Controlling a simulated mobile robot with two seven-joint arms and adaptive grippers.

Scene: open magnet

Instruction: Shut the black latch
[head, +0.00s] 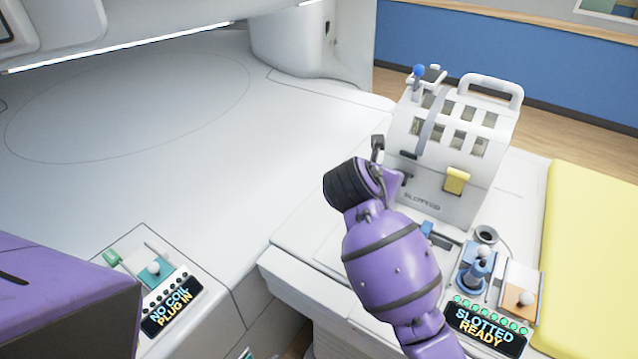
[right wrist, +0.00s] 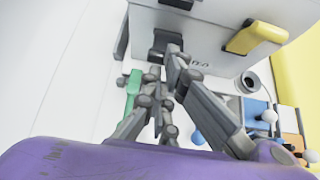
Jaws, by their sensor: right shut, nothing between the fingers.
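The white box marked SLOTTED (head: 435,208) stands upright on the white bench to the right. The black latch (head: 407,179) is low on its front face, left of a yellow latch (head: 456,181). In the right wrist view the black latch (right wrist: 167,40) sits just beyond my fingertips, which partly cover it; I cannot tell if they touch it or how far it is turned. My right gripper (right wrist: 168,62) is shut and empty, and in the head view its wrist mostly hides its fingers. My left gripper is not in view; only a purple part of my left arm shows.
A dark upright piece (head: 378,146) stands by the box's left edge. A control panel reading SLOTTED READY (head: 480,326) with knobs is in front of the box. A yellow pad (head: 598,250) lies to the right. The white bed surface (head: 200,190) at left is clear.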

